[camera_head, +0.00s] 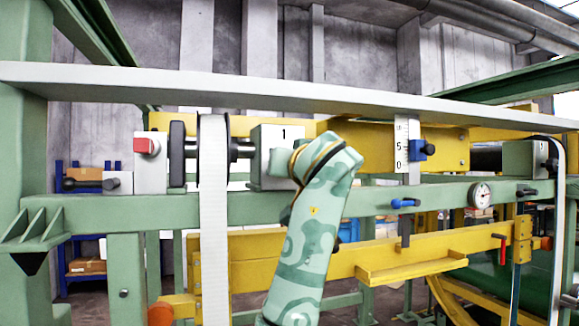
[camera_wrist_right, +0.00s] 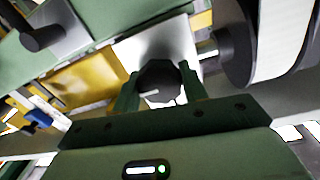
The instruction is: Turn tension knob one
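Tension knob one (camera_wrist_right: 160,82) is a dark, many-sided knob with a pale mark on its face, in the right wrist view. It sits on a light grey block (camera_wrist_right: 128,50). My right gripper (camera_wrist_right: 160,88) has one green finger on each side of the knob, and both appear to touch it. In the head view the block labelled 1 (camera_head: 283,134) stands on the green beam. My right arm covers the block's right part and hides the knob and fingers there. My left gripper is not in view.
A white belt (camera_head: 214,200) runs over a dark roller left of the block. A red button box (camera_head: 147,146), a ruler scale (camera_head: 401,148), a blue-handled lever (camera_head: 405,203) and a round gauge (camera_head: 480,195) are along the frame. A long grey bar (camera_head: 300,93) crosses above.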

